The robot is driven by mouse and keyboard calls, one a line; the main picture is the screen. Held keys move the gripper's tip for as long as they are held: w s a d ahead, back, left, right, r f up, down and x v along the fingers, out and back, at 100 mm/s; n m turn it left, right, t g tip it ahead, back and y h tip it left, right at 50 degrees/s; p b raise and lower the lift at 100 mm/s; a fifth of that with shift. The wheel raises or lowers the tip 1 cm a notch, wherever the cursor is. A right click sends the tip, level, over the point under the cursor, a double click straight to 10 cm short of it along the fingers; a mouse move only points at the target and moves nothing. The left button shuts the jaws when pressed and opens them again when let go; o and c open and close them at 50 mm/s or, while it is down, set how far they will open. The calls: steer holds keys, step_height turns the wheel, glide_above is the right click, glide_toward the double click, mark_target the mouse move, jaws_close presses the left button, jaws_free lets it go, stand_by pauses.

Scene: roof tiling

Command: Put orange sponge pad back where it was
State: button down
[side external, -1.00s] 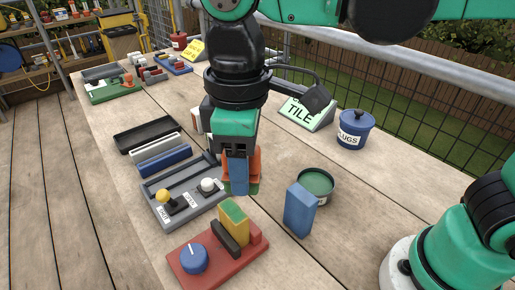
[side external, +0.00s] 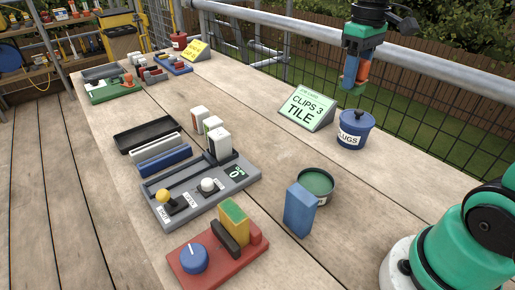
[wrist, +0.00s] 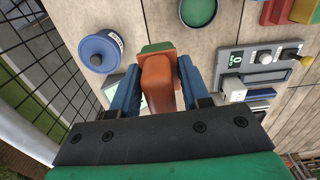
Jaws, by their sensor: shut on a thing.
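My gripper (side external: 355,78) is at the upper right in the side view, raised above the far side of the table near the railing. Its blue fingers are shut on the orange sponge pad (side external: 364,71). In the wrist view the orange pad (wrist: 158,82) sits between the two fingers, with a green part (wrist: 157,48) at its far end. The pad is in the air, clear of the table. Part of it is hidden by the fingers in the side view.
Below the gripper stand a blue lidded pot (side external: 354,130) and a green "CLIPS 3 TILE" sign (side external: 307,108). A round green-topped tin (side external: 316,182) and a blue block (side external: 299,211) stand nearer. A grey device (side external: 200,192) and a red base (side external: 215,260) are left of them.

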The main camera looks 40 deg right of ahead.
mark_target(336, 170)
steer(key=shift+s+d, duration=0.2)
steer(key=shift+d, duration=0.25)
step_height(336, 170, down, 20)
steer(key=shift+d, duration=0.1)
steer(key=shift+f, duration=0.1)
stand_by(0.3)
steer(key=shift+c, duration=2.1)
jaws_free()
step_height(336, 170, up, 12)
steer(key=a+t, duration=0.7)
steer(key=a, duration=0.3)
steer(key=shift+s+a+r, duration=0.15)
steer(key=shift+a+r, duration=0.15)
steer(key=shift+a, duration=0.1)
